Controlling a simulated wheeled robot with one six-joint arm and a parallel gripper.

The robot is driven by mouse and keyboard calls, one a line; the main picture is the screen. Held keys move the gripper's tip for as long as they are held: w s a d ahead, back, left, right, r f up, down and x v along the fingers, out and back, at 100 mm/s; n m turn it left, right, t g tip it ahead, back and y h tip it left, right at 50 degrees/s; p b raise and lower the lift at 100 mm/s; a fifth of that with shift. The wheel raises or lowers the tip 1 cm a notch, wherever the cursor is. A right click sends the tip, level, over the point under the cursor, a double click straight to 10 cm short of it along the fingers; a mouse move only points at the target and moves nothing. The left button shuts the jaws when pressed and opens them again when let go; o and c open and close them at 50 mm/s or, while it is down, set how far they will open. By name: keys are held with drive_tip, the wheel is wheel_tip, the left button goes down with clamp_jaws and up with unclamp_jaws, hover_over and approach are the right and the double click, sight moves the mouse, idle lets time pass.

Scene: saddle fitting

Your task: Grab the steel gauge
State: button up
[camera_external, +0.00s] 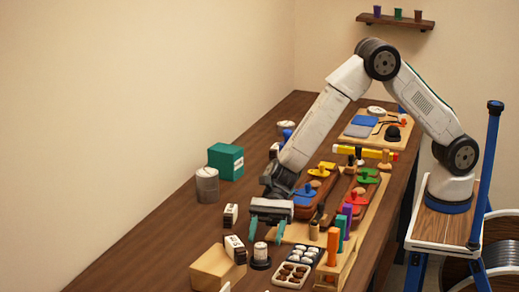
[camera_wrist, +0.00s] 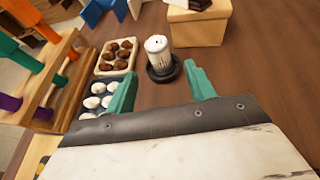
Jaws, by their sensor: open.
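A short pale cylinder with a dark mark on its top (camera_external: 260,251) stands upright in a round black base (camera_external: 260,265). It looks like the steel gauge, though no name is readable. In the wrist view the cylinder (camera_wrist: 157,46) and black base (camera_wrist: 164,75) show ahead of my fingers, roughly between their lines. My gripper (camera_external: 270,236) has green fingers, spread apart and empty, close to the cylinder. In the wrist view my gripper (camera_wrist: 159,72) is also open, with nothing between its fingers. The cylinder is apart from both fingers in that view.
A tray of brown pieces (camera_external: 291,276) and a dark tray of white pieces (camera_external: 304,253) lie beside the cylinder. A wooden rack with coloured handles (camera_external: 335,268) stands to the right, a wooden box (camera_external: 213,269) to the left. Bare tabletop (camera_external: 150,247) lies further left.

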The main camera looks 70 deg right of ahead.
sight(260, 253)
drive_tip(key=x, duration=0.6)
drive_tip(key=shift+a, duration=0.4)
drive_tip(key=shift+r, duration=0.1)
clamp_jaws()
